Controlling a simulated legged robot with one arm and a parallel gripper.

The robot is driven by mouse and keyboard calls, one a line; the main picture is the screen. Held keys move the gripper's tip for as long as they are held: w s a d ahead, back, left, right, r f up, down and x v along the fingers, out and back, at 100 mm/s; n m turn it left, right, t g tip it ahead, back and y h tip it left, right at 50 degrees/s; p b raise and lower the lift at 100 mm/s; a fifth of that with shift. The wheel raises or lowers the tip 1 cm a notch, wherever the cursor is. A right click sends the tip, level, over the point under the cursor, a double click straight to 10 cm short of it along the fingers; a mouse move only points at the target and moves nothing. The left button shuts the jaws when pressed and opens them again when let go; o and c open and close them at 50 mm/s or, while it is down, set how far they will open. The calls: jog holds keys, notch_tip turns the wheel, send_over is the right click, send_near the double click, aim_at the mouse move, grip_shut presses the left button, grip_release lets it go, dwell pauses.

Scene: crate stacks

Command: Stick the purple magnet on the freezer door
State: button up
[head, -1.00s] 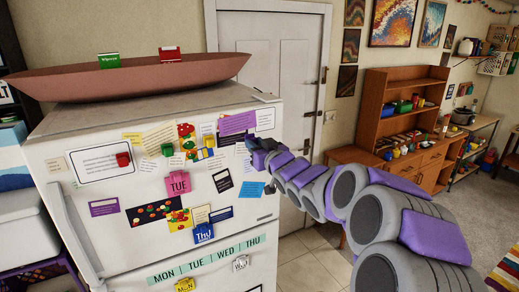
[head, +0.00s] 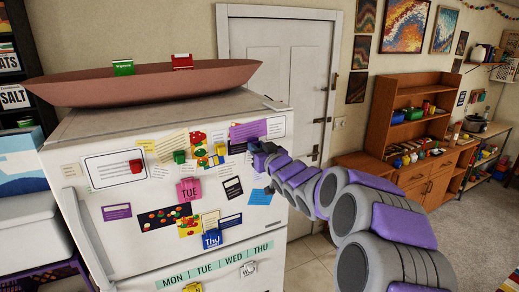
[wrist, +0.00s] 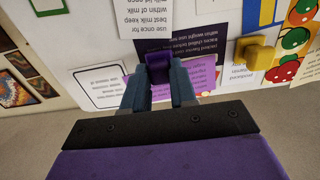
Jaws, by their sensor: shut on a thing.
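The white freezer door (head: 130,225) carries many notes and magnets. My gripper (wrist: 158,88) is shut on the purple magnet (wrist: 158,66), a small dark purple block between the fingertips. In the wrist view the magnet lies in front of a dark purple card (wrist: 205,50) and a pink-purple note (wrist: 200,74). Whether it touches the door surface, I cannot tell. In the head view my gripper (head: 256,150) is at the upper right of the door, and the magnet cannot be made out there.
A yellow magnet (wrist: 255,53) is close beside the gripper in the wrist view. Red (head: 136,166), green (head: 180,156), pink TUE (head: 188,190) and blue THU (head: 212,239) magnets are on the door. A brown bowl (head: 90,90) stands on top. A white room door (head: 285,70) is behind.

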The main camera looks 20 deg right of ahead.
jog(key=shift+a+r, duration=0.1)
jog(key=shift+a, duration=0.5)
jog(key=shift+d, duration=0.35)
jog(key=shift+w+p, duration=0.1)
jog(key=shift+p, duration=0.2)
jog(key=o, duration=0.9)
jog(key=shift+w+a, duration=0.1)
jog(key=s+b, duration=0.1)
jog(key=s, duration=0.6)
